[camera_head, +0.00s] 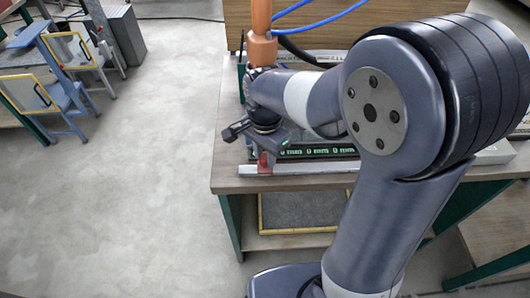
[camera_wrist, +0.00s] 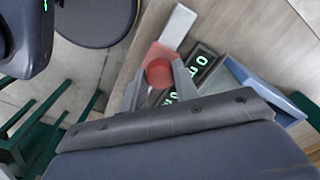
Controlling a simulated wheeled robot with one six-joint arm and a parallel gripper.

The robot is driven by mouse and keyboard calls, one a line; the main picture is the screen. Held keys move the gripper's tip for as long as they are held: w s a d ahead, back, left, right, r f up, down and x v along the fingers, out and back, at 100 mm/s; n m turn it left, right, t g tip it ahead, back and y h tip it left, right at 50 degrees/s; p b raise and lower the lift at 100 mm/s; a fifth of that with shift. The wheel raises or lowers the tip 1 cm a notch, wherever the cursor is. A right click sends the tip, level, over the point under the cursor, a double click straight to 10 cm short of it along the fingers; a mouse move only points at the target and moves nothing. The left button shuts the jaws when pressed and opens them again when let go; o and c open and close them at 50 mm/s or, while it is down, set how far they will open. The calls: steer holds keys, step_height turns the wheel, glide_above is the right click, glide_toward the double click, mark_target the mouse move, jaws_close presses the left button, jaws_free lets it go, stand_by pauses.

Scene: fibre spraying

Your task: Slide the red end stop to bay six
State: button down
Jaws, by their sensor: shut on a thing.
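The red end stop (camera_wrist: 158,72) sits on a pale metal rail (camera_wrist: 178,27) in the wrist view, its round red knob between my fingers. My gripper (camera_wrist: 160,82) is shut on it. In the head view the red end stop (camera_head: 264,164) shows below my gripper (camera_head: 266,152), near the left end of the rail (camera_head: 315,169). Dark label plates with glowing green characters (camera_head: 310,152) run along behind the rail. My arm hides much of them. In the wrist view part of a green label (camera_wrist: 200,62) shows beside the stop, and I cannot read which bay it marks.
The rail lies along the front edge of a wooden workbench (camera_head: 228,184). An orange upright part (camera_head: 262,40) with blue hoses stands behind my wrist. A blue-grey tray (camera_wrist: 262,92) lies beside the labels in the wrist view. Open floor is at left.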

steer(key=d, duration=1.2)
steer(key=s+d+p, duration=0.1)
steer(key=d, duration=1.2)
steer(key=d+p, duration=0.1)
steer(key=d, duration=1.1)
steer(key=shift+s+d, duration=0.15)
steer(key=shift+d, duration=0.1)
steer(key=c, duration=1.1)
jaws_free()
steer(key=shift+r, duration=0.15)
step_height(320, 180, up, 11)
steer(key=shift+f, duration=0.2)
